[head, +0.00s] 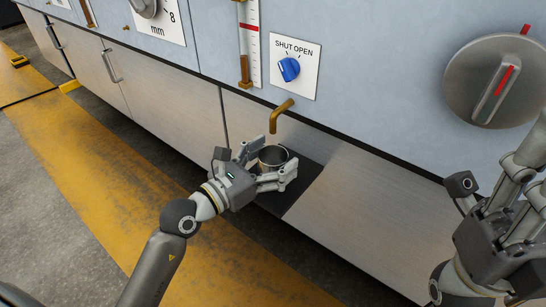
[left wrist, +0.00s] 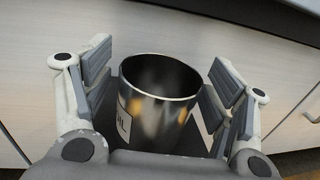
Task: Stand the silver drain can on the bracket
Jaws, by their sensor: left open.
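The silver drain can (head: 271,157) stands upright below the brass spout, on the dark bracket (head: 301,184) that juts from the cabinet front. In the left wrist view the can (left wrist: 158,100) shows its open top and part of a white label. My left gripper (head: 270,163) is open, with one finger on each side of the can. In the left wrist view small gaps show between the finger pads (left wrist: 157,92) and the can. The can's base is hidden in both views. My right gripper (head: 510,215) is at the right edge; its fingertips are partly out of frame.
A brass spout (head: 281,115) hangs just above the can. A blue knob (head: 289,69) on a SHUT/OPEN plate and a large grey dial (head: 498,80) are on the machine front.

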